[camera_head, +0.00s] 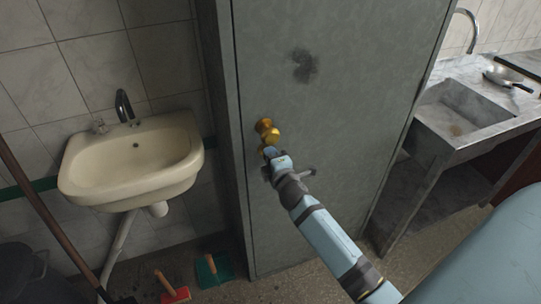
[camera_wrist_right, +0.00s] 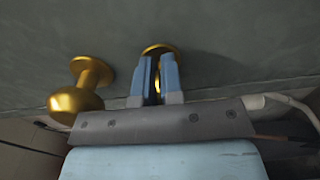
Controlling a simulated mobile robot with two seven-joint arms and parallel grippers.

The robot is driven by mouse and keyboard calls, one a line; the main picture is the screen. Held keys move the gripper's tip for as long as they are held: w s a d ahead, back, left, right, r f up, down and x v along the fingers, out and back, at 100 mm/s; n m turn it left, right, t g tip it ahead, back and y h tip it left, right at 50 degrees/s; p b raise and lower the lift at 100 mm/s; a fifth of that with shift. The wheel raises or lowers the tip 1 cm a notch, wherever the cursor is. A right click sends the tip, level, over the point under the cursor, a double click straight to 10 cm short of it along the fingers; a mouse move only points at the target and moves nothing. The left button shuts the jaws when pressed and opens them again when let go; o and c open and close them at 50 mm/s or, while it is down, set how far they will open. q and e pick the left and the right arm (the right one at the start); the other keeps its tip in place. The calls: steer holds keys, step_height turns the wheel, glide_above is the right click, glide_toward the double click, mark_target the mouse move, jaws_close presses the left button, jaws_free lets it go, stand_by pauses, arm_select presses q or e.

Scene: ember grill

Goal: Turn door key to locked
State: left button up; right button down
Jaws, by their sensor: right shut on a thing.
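The grey door (camera_head: 325,100) is closed in its frame, with a brass knob (camera_head: 265,127) near its left edge. The knob also shows at the left in the right wrist view (camera_wrist_right: 82,90). Just below the knob, my right gripper (camera_head: 270,152) is at the door. In the right wrist view, its two blue fingers (camera_wrist_right: 157,78) are shut on the door key, in front of a round brass lock plate (camera_wrist_right: 160,49). The fingers hide most of the key, so its turn angle cannot be told. My left gripper is not in view.
A cream washbasin (camera_head: 135,160) hangs on the tiled wall to the left. A stone sink counter (camera_head: 468,105) with a pan (camera_head: 508,80) stands to the right.

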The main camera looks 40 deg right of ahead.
steer(key=c, duration=1.3)
jaws_free()
steer(key=b+v, duration=0.1)
steer(key=v, duration=1.2)
steer(key=shift+s+b, duration=0.3)
steer(key=shift+s, duration=0.1)
